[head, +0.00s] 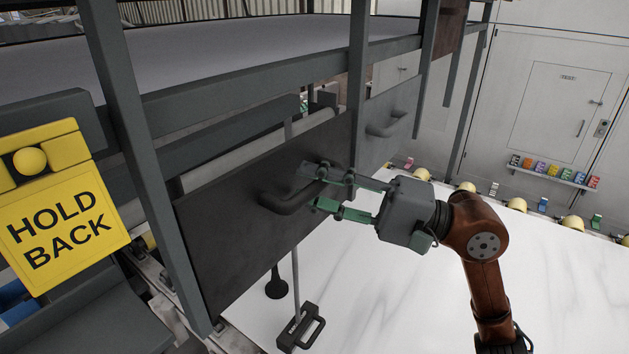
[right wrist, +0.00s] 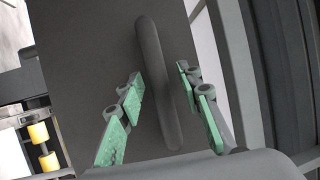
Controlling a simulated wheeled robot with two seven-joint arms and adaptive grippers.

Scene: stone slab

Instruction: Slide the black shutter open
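The black shutter (head: 232,250) is a dark flat panel hung in the grey frame, left of centre in the head view. Its bar handle (head: 285,203) is partly behind my right gripper (head: 311,187). The right gripper's green-padded fingers are apart, one on each side of the handle. In the right wrist view, the handle (right wrist: 154,70) runs lengthwise between the open fingers (right wrist: 158,80), with gaps visible on both sides. I cannot tell how deep the fingers reach around it. The shutter also fills the middle of this view (right wrist: 85,70). My left gripper is not in view.
A lighter grey panel (head: 402,96) with its own handle (head: 388,124) stands just beyond the shutter. Frame posts (head: 140,150) rise nearby. A yellow HOLD BACK sign (head: 62,222) hangs at left. The white stone slab (head: 400,300) lies below, with a black-handled tool (head: 300,328) near its edge.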

